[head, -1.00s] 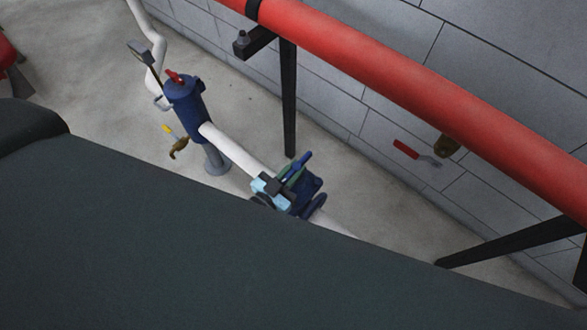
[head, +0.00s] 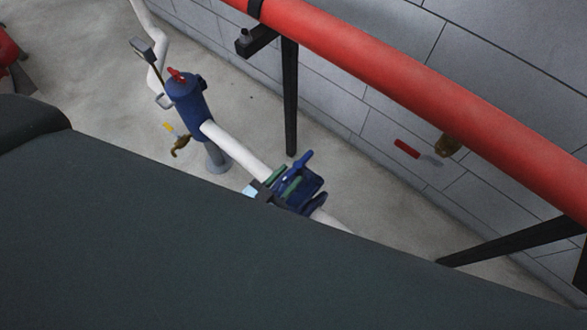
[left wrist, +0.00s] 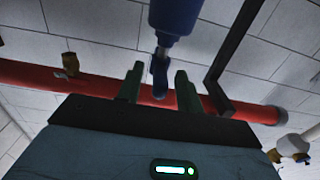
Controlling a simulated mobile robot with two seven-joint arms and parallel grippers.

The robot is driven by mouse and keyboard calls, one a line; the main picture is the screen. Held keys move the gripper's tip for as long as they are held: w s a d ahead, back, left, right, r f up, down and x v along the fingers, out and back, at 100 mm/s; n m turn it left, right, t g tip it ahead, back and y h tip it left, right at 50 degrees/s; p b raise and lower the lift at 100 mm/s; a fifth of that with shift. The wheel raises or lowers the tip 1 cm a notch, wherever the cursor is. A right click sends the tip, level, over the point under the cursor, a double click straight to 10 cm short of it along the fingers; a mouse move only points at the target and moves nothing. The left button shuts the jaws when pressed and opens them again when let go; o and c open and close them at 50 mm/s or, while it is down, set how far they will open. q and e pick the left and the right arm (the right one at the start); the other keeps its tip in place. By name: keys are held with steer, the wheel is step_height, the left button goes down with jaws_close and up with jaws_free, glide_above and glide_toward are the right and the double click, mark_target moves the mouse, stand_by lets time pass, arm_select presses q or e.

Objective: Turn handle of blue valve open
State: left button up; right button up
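The blue valve (head: 308,190) sits on a white pipe near the middle of the head view. Its blue handle (head: 297,166) sticks out toward the upper right. My left gripper (head: 285,181) is at the valve, with its two green fingers close to the handle. In the left wrist view the fingers of my left gripper (left wrist: 160,72) stand apart, and a blue handle part (left wrist: 160,76) lies between them with a gap on each side. The gripper's body is partly hidden in the head view. My right gripper is in neither view.
A red pipe (head: 420,85) runs along the grey block wall, on black supports (head: 290,95). A blue cylinder (head: 187,105) with a red top joins the white pipe (head: 235,150). A small red-handled valve (head: 407,149) is near the wall. Floor beside the valve is clear.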

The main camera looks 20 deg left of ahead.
arm_select(q)
steer(key=shift+v, duration=2.2)
